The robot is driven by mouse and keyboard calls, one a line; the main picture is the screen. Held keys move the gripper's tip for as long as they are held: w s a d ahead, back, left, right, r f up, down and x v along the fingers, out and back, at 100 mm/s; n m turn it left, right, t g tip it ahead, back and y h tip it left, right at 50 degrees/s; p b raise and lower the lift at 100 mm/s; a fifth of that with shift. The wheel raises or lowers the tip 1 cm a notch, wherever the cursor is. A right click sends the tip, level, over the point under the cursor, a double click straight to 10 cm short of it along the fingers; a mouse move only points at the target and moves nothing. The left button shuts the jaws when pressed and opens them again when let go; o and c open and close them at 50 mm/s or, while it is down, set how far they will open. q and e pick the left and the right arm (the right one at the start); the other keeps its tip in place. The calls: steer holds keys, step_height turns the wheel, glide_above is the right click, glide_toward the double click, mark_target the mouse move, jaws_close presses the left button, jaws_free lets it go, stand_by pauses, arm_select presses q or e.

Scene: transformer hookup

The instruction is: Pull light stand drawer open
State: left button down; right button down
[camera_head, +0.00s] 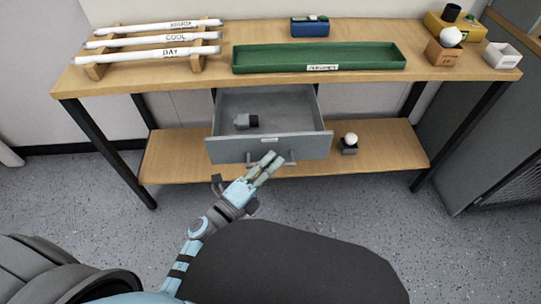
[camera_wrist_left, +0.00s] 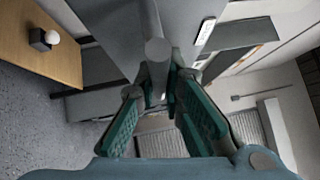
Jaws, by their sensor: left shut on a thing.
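The grey drawer (camera_head: 230,150) under the bench top is pulled out, and its inside shows. A small dark grey part (camera_head: 246,121) lies in it toward the left. My left gripper (camera_head: 270,160) is at the bar handle (camera_head: 291,159) on the drawer front, its fingers shut on the handle. In the left wrist view the handle bar (camera_wrist_left: 157,48) runs between the two green-padded fingers (camera_wrist_left: 158,80), beside the grey drawer front (camera_wrist_left: 112,22). The fingers hide part of the handle in the head view. My right gripper is not in view.
The wooden bench top (camera_head: 225,80) holds a rack with labelled white tubes (camera_head: 160,54), a green tray (camera_head: 300,56), a blue box (camera_head: 310,27) and a white bin (camera_head: 502,55). A bulb in a small base (camera_head: 349,144) stands on the lower shelf (camera_head: 385,150). Grey floor in front is clear.

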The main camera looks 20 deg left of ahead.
arm_select(q)
steer(key=shift+s, duration=0.15)
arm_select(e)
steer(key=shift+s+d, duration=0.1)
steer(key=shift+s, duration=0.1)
arm_select(q)
steer(key=c, duration=1.7)
jaws_free()
steer(key=v, duration=1.2)
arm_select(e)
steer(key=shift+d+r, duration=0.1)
